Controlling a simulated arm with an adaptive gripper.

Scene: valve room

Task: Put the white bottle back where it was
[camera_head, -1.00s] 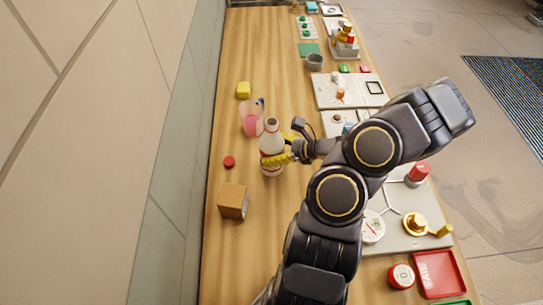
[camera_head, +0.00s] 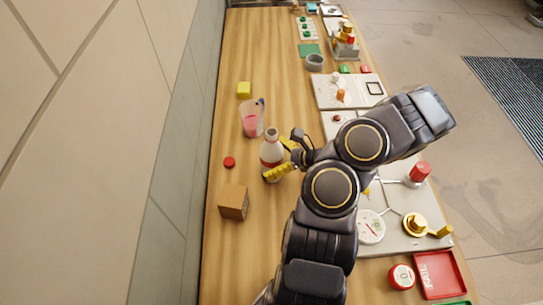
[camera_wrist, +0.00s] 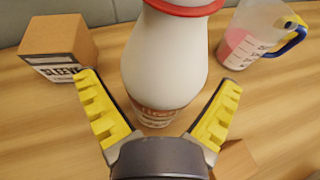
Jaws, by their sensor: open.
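The white bottle (camera_head: 270,152), with a red neck ring and a printed label, stands upright on the wooden bench. It also fills the middle of the wrist view (camera_wrist: 165,62). My gripper (camera_head: 283,158) is at its right side, low down, with its yellow fingers spread. In the wrist view the fingers (camera_wrist: 160,82) stand open to the left and right of the bottle, with gaps between them and it.
A beaker of pink liquid (camera_head: 252,118) stands just behind the bottle, and a brown box (camera_head: 234,202) is in front to the left. A red cap (camera_head: 229,162) and yellow block (camera_head: 244,90) lie near the wall. Panels with valves (camera_head: 410,215) line the right edge.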

